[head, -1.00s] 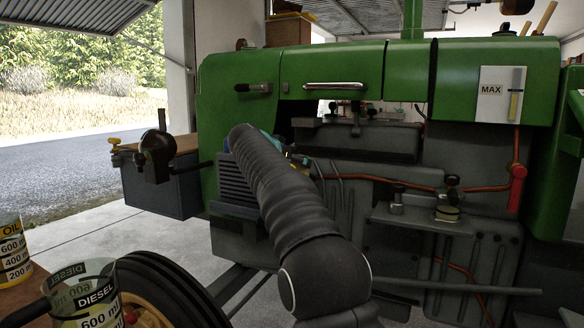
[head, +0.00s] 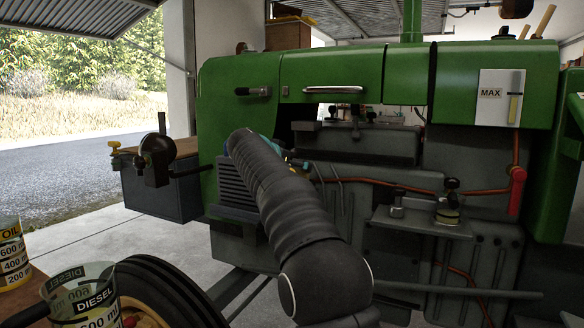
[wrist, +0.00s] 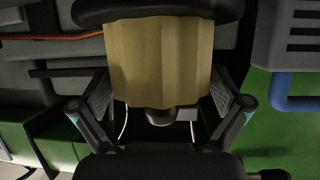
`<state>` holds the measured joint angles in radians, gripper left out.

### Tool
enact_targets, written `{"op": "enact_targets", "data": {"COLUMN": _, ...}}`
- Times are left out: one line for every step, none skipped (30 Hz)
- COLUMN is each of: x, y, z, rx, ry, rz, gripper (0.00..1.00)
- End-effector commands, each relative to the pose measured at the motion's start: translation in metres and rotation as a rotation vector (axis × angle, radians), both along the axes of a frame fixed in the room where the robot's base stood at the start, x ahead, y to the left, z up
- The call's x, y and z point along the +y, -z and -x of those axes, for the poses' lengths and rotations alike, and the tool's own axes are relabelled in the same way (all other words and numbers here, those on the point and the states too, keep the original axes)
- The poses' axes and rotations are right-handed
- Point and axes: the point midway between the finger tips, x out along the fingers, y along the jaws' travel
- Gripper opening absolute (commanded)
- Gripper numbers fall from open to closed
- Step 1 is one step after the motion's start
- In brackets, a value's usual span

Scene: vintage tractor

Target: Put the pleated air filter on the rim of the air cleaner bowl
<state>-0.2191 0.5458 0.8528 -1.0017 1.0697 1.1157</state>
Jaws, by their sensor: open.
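The pleated air filter (wrist: 160,60) is tan and stands between my gripper's fingers in the wrist view, where the scene looks upside down. A dark rounded band (wrist: 158,12) runs along its upper picture edge. I cannot tell whether this is the air cleaner bowl's rim or the filter's own end cap. A dark knob (wrist: 160,117) shows at the filter's lower picture edge. My gripper (wrist: 163,98) is open, with one finger on each side of the filter and small gaps beside it. In the head view my arm hides the filter and bowl.
The green tractor hood (head: 335,70) is above the work area. A grey ribbed part (head: 236,188) is left of my arm. A red pipe (head: 400,186) runs to the right. Labelled diesel (head: 95,305) and oil (head: 10,250) jugs stand at lower left.

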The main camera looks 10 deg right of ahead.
Motion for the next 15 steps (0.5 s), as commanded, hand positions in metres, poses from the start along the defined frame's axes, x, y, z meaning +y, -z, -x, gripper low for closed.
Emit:
{"op": "enact_targets", "data": {"x": 0.006, "y": -0.002, "z": 0.005, "rx": -0.002, "ry": -0.003, "rz": 0.0, "gripper": 1.0}}
{"op": "enact_targets", "data": {"x": 0.009, "y": -0.004, "z": 0.008, "rx": -0.001, "ry": -0.003, "rz": 0.0, "gripper": 1.0}}
{"op": "enact_targets", "data": {"x": 0.013, "y": -0.006, "z": 0.013, "rx": -0.002, "ry": -0.004, "rz": -0.001, "gripper": 1.0}}
{"op": "enact_targets", "data": {"x": 0.016, "y": -0.009, "z": 0.017, "rx": -0.003, "ry": -0.004, "rz": 0.0, "gripper": 1.0}}
{"op": "enact_targets", "data": {"x": 0.019, "y": -0.011, "z": 0.021, "rx": -0.003, "ry": -0.004, "rz": 0.0, "gripper": 1.0}}
{"op": "enact_targets", "data": {"x": 0.025, "y": -0.014, "z": 0.027, "rx": -0.002, "ry": -0.005, "rz": -0.001, "gripper": 1.0}}
{"op": "enact_targets", "data": {"x": 0.029, "y": -0.017, "z": 0.032, "rx": -0.003, "ry": -0.004, "rz": -0.002, "gripper": 1.0}}
{"op": "enact_targets", "data": {"x": 0.032, "y": -0.019, "z": 0.036, "rx": -0.003, "ry": -0.004, "rz": -0.002, "gripper": 1.0}}
{"op": "enact_targets", "data": {"x": 0.037, "y": -0.022, "z": 0.042, "rx": -0.002, "ry": -0.003, "rz": -0.002, "gripper": 1.0}}
{"op": "enact_targets", "data": {"x": 0.041, "y": -0.024, "z": 0.046, "rx": -0.003, "ry": -0.004, "rz": -0.002, "gripper": 1.0}}
{"op": "enact_targets", "data": {"x": 0.044, "y": -0.027, "z": 0.05, "rx": -0.003, "ry": -0.004, "rz": -0.002, "gripper": 1.0}}
{"op": "enact_targets", "data": {"x": 0.048, "y": -0.03, "z": 0.055, "rx": -0.002, "ry": -0.003, "rz": -0.001, "gripper": 1.0}}
{"op": "enact_targets", "data": {"x": 0.052, "y": -0.032, "z": 0.059, "rx": -0.002, "ry": -0.002, "rz": -0.001, "gripper": 1.0}}
{"op": "enact_targets", "data": {"x": 0.055, "y": -0.034, "z": 0.062, "rx": -0.003, "ry": -0.003, "rz": -0.001, "gripper": 1.0}}
{"op": "enact_targets", "data": {"x": 0.058, "y": -0.036, "z": 0.066, "rx": -0.003, "ry": -0.002, "rz": 0.0, "gripper": 1.0}}
